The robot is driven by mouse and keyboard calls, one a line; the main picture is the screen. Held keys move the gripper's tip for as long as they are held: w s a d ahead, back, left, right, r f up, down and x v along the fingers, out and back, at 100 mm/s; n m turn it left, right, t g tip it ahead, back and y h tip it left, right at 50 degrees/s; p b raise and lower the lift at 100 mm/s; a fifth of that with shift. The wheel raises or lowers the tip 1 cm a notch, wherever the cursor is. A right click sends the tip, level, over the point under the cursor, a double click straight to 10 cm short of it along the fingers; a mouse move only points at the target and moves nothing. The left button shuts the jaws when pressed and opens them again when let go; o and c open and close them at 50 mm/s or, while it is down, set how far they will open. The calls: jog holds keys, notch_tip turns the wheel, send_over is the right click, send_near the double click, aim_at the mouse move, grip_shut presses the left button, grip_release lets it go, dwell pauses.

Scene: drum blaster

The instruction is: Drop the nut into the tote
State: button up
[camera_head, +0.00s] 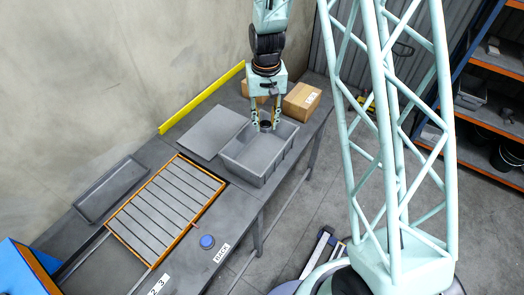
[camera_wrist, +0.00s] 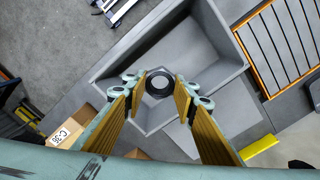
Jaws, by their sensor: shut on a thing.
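The grey tote (camera_head: 247,176) stands on the bench with its open top facing up. My gripper (camera_head: 265,121) is over the tote, pointing down. It is shut on the nut (camera_wrist: 159,84), a dark ring held between the yellow-padded fingertips (camera_wrist: 159,88). In the head view the nut (camera_head: 265,126) shows as a small dark shape at the fingertips. In the wrist view the tote (camera_wrist: 207,22) lies below the nut, with its walls around it. The exact height of the nut above the tote floor is hard to tell.
Cardboard boxes (camera_head: 302,101) stand behind the tote. A grey flat panel (camera_head: 212,132), a slatted orange-framed rack (camera_head: 165,208) and a shallow grey tray (camera_head: 111,190) lie to the left. A blue round item (camera_head: 207,242) sits near the front edge. A yellow rail (camera_head: 202,99) runs along the wall.

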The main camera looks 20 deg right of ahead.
jog(key=shift+f, duration=0.1)
dwell(0.3)
jog(key=shift+f+b, duration=1.25)
jog(key=shift+f, duration=1.6)
jog(key=o, duration=1)
jog(key=shift+r, duration=0.2)
jog(key=shift+r, duration=5.8)
